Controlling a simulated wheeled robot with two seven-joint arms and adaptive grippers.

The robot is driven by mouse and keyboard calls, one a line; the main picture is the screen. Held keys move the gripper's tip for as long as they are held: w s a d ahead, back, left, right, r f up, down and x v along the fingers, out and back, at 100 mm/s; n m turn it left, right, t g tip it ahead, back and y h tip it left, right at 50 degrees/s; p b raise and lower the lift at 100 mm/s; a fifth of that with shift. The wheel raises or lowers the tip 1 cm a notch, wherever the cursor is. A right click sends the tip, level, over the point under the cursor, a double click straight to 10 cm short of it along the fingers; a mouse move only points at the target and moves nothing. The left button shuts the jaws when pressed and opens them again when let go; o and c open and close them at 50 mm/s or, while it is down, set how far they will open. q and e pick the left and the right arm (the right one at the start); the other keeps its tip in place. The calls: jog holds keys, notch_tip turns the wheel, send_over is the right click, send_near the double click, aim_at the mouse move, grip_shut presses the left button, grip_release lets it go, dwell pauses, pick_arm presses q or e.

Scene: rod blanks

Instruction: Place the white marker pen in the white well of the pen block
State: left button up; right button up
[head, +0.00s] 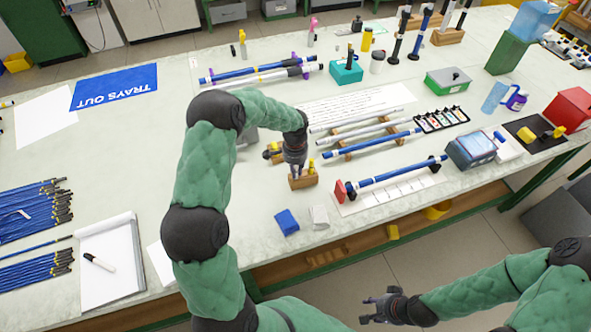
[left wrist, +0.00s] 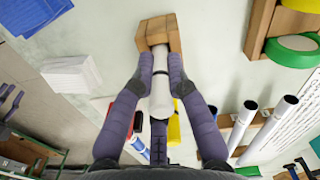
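My left gripper (head: 295,172) is over a small wooden pen block (head: 303,182) at the middle of the bench. In the left wrist view its fingers (left wrist: 160,62) are closed on both sides of a white marker pen (left wrist: 160,95) with a dark band. The pen's far end meets the wooden block (left wrist: 145,42); how deep it sits in a well I cannot tell. A yellow pen (head: 311,166) stands at the block's right side. My right gripper (head: 384,306) is open and empty, off the bench's front edge.
A rack with tape rolls (head: 273,151) is just behind the block. Rods on supports (head: 372,143) lie to the right. A notepad (head: 112,285) bears another white-and-black marker (head: 99,262).

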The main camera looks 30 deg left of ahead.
pick_arm(q)
jog(key=o, duration=0.4)
jog(key=shift+a, duration=0.1)
jog(key=shift+r, duration=0.3)
notch_tip(320, 180, up, 12)
jog(key=shift+f+p, duration=0.1)
jog(key=shift+p, duration=1)
